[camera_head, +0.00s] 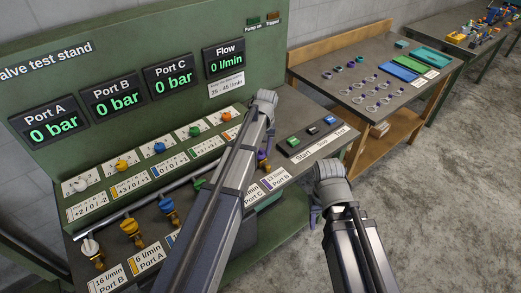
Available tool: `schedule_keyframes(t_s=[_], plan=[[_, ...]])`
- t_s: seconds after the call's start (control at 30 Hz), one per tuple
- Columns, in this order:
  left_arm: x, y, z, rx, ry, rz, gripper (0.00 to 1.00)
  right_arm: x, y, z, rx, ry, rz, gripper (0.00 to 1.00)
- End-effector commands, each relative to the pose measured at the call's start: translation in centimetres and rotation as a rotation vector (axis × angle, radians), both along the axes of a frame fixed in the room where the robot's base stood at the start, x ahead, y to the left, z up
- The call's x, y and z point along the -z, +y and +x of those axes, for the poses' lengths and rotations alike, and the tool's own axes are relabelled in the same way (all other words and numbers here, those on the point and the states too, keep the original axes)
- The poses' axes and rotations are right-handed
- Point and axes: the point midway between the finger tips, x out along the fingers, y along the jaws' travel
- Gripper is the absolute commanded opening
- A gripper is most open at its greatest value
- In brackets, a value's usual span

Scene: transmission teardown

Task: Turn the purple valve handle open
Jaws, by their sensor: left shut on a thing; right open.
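The purple valve handle (263,160) stands on the test stand's bench, just right of my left forearm, and is partly hidden by it. My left gripper (267,142) reaches down over it and is shut on it; the arm hides most of the fingers. I cannot tell the handle's exact angle. My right gripper (315,213) is open and empty, in front of the bench and to the right, apart from the valves.
White, yellow and blue valve handles (166,205) stand along the bench at left, and a green one (199,183) is by my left arm. Displays show 0 bar and 0 l/min. A button box (311,134) sits at right. A side table (385,50) holds rings and trays.

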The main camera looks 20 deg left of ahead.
Motion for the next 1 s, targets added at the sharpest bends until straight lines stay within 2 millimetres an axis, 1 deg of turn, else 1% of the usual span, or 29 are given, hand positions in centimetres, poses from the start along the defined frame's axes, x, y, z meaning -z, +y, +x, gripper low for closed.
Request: schedule_keyframes(t_s=[0.3, 0.33, 0.57, 0.87, 1.0], plan=[[0.00, 0.04, 0.02, -0.003, 0.000, 0.000, 0.00, 0.00, 0.00, 0.00, 0.000, 0.000, 0.000, 0.50], [0.00, 0.04, 0.02, -0.003, 0.000, 0.000, 0.59, 0.00, 0.00, 0.00, 0.000, 0.000, 0.000, 0.50], [0.00, 0.02, 0.00, -0.002, 0.000, 0.000, 0.85, 0.00, 0.00, 0.00, 0.000, 0.000, 0.000, 0.50], [-0.10, 0.02, 0.01, -0.001, 0.000, 0.000, 0.86, -0.10, 0.00, 0.00, 0.000, 0.000, 0.000, 0.50], [-0.70, -0.03, 0.01, -0.001, 0.000, 0.000, 0.86, -0.70, 0.00, 0.00, 0.000, 0.000, 0.000, 0.50]])
